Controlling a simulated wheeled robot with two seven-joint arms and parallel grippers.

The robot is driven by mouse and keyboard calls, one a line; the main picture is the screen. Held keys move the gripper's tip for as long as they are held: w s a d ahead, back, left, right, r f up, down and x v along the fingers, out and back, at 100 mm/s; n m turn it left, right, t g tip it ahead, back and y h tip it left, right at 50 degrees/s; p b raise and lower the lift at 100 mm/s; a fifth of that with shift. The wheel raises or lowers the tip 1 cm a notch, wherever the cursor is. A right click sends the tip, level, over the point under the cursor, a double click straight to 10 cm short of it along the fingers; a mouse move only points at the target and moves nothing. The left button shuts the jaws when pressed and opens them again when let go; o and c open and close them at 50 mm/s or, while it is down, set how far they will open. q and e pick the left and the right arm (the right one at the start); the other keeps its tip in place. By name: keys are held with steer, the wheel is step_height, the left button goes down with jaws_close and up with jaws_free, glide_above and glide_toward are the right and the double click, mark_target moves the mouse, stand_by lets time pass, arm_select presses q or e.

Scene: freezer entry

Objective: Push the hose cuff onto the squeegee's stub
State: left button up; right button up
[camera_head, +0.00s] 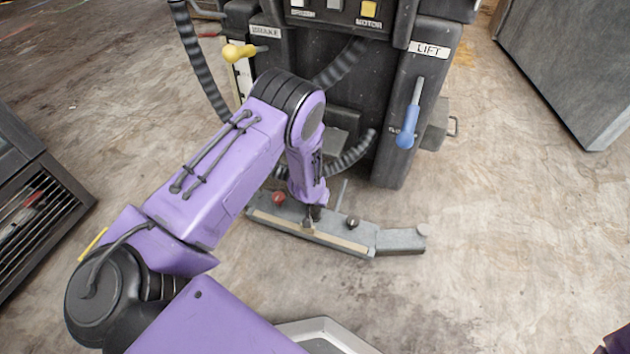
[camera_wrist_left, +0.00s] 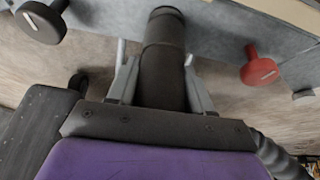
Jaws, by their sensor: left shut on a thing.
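The squeegee (camera_head: 400,240) is a long grey bar lying on the floor in front of the machine, with a red knob (camera_head: 278,199) and a black knob (camera_head: 352,222) on top. My left gripper (camera_head: 312,212) reaches down over its middle, between the knobs. In the left wrist view my left gripper (camera_wrist_left: 163,82) is shut on the hose cuff (camera_wrist_left: 164,58), a dark smooth cylinder between the two grey fingers. The cuff's far end points toward the squeegee (camera_wrist_left: 225,27). I cannot make out the stub or whether the cuff touches it. My right gripper is out of view.
The ribbed hose (camera_head: 352,155) runs behind my left wrist, in front of the black machine (camera_head: 385,80). The machine has a yellow-knobbed lever (camera_head: 238,52) and a blue lift handle (camera_head: 408,125). The floor right of the squeegee is clear. A grilled unit (camera_head: 40,215) stands at left.

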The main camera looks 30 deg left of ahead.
mark_target(313, 212)
arm_select(q)
steer(key=shift+f+b, duration=0.6)
steer(key=shift+f, duration=0.65)
steer(key=o, duration=1.2)
steer(key=shift+c, duration=0.2)
steer(key=p+v, duration=0.2)
steer(key=v, duration=0.1)
steer(key=p+v, duration=0.2)
steer(key=p, duration=0.1)
steer(key=p+v, duration=0.3)
steer(key=shift+w+r, duration=0.2)
steer(key=shift+r, duration=0.25)
steer(key=shift+s+r, duration=0.1)
steer(key=shift+s, duration=0.05)
steer(key=shift+s, duration=0.1)
